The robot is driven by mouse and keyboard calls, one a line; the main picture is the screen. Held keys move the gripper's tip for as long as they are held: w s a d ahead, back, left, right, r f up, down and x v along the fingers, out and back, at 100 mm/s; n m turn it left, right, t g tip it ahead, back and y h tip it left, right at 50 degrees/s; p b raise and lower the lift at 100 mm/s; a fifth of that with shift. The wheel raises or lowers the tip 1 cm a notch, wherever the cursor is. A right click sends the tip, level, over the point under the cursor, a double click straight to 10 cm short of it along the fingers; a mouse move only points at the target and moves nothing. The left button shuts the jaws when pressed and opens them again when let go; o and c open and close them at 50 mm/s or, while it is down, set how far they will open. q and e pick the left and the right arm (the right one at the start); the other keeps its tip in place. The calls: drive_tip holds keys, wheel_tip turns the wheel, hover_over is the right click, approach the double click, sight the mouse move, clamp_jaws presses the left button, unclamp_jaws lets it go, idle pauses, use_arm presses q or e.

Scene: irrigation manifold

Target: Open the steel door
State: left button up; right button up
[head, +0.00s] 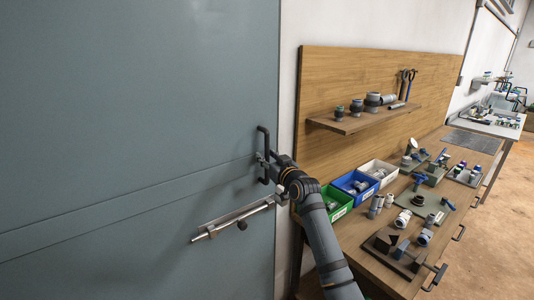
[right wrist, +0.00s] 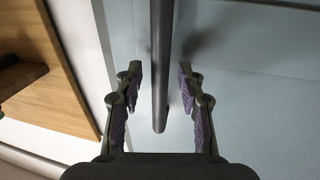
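The steel door (head: 130,110) is a large grey-blue panel filling the left of the head view, and it looks shut against the white wall. A dark vertical bar handle (head: 262,140) stands near its right edge. The handle (right wrist: 161,60) also shows in the right wrist view. My right gripper (head: 267,164) is at the lower part of the handle. In the right wrist view its fingers (right wrist: 160,88) are apart, one on each side of the bar, with gaps on both sides. A steel sliding bolt (head: 232,221) sits on the door below the handle. My left gripper is not in view.
A wooden workbench (head: 378,262) with fittings stands right of the door, close to my right arm. Green (head: 338,211), blue (head: 345,194) and white (head: 366,166) bins sit on it. A shelf (head: 350,124) is on the backboard. Bare floor (head: 490,240) lies at the far right.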

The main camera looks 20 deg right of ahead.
drive_tip(key=shift+w, duration=0.25)
clamp_jaws()
drive_tip(key=shift+f, duration=0.1)
